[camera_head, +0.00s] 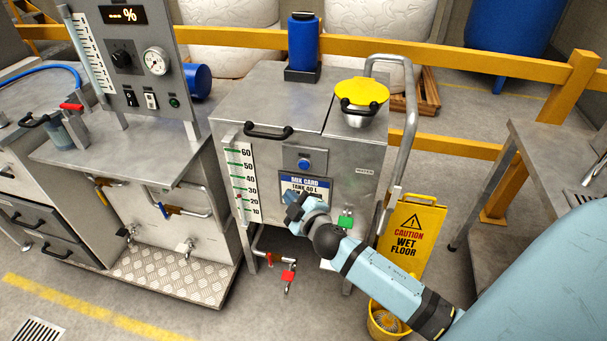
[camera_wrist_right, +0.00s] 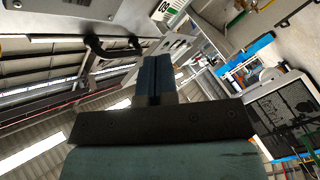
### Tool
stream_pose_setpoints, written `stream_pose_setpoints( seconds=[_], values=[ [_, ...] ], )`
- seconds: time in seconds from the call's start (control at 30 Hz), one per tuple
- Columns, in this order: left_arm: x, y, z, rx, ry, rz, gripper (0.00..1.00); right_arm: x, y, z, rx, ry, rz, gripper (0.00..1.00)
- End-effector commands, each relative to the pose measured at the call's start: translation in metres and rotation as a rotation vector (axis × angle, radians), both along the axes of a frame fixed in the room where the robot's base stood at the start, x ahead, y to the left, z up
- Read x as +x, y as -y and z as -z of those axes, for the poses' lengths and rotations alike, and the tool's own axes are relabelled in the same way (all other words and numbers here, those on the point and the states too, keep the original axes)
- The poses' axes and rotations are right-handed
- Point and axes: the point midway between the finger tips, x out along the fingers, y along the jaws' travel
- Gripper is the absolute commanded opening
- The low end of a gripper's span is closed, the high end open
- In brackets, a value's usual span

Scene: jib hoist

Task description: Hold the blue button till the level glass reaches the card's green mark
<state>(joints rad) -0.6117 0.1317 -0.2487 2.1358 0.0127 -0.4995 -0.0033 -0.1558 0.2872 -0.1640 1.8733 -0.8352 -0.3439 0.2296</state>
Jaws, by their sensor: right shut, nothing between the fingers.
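The blue button (camera_head: 305,164) sits on a grey plate on the front of the steel tank (camera_head: 341,181). The mix card (camera_head: 300,183) is below it, reading "MIX CARD TANK 40 L"; my gripper covers its lower part, and I cannot make out a green mark on it. The level glass (camera_head: 242,185) stands at the left of the tank front with a scale from 10 to 60; its liquid level is too small to tell. My right gripper (camera_head: 296,206) is shut and empty, in front of the card and below the button. The wrist view shows its closed fingers (camera_wrist_right: 154,76).
A yellow wet-floor sign (camera_head: 411,238) and a yellow bucket (camera_head: 385,322) stand to the right. A steel table (camera_head: 548,150) is farther right.

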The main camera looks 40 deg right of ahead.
Motion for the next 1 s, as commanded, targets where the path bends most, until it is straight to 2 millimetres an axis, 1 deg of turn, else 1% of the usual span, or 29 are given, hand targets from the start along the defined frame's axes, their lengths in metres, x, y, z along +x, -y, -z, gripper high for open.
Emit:
stream_pose_setpoints(
  seconds=[0.23,0.37,0.47,0.8,1.0],
  values=[
    [-0.001,0.0,0.0,-0.001,-0.001,0.0,0.0,0.0,0.0,0.0,0.001,-0.002,0.0,0.0],
    [-0.001,0.0,0.001,-0.001,-0.001,0.0,0.0,0.004,0.005,0.0,0.0,-0.002,-0.001,0.0],
    [-0.001,0.0,0.001,0.0,-0.002,0.0,0.0,0.01,0.013,0.0,-0.003,-0.002,-0.001,0.0],
    [-0.001,0.0,0.003,0.0,-0.004,0.001,0.0,0.041,0.049,0.0,-0.001,-0.003,0.0,0.0],
    [-0.001,0.0,0.002,0.0,-0.005,-0.001,0.0,0.053,0.062,0.0,0.001,-0.003,0.0,0.0]
  ],
)
